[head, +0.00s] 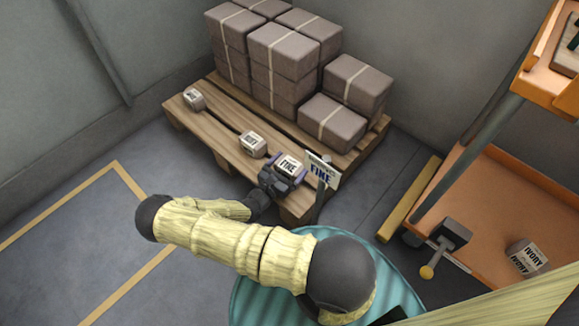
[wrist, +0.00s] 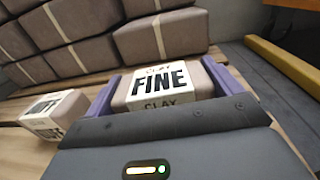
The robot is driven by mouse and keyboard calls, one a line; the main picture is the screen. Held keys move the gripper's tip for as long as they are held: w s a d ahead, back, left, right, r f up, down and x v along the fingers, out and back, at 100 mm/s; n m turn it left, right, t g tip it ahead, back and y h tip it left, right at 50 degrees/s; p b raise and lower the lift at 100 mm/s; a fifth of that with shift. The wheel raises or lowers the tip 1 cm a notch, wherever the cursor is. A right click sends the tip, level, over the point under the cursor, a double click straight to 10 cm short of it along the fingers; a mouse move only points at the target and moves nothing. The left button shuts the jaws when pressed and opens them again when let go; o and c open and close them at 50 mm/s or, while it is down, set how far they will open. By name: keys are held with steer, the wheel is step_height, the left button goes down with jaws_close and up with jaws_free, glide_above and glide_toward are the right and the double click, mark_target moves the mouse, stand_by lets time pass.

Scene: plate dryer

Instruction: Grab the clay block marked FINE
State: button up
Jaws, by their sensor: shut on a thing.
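The clay block marked FINE (head: 290,165) is at the front edge of the wooden pallet, by a FINE sign. In the wrist view the block (wrist: 160,84) sits between the two purple fingers, its label reading CLAY FINE. My gripper (head: 286,168) is shut on this block, one finger on each side. It also shows in the wrist view (wrist: 160,90). Whether the block touches the pallet below is hidden.
Two more small labelled blocks, a middle one (head: 252,144) and a far-left one (head: 194,98), sit on the pallet (head: 222,135). Large strapped blocks (head: 283,55) are stacked behind. The FINE sign (head: 322,172) stands close right of my gripper. An orange cart (head: 490,200) holds an IVORY block (head: 526,257).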

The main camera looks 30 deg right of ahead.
mark_target(290, 164)
step_height(290, 164, up, 9)
steer(key=p, duration=0.5)
steer(key=shift+f, duration=0.2)
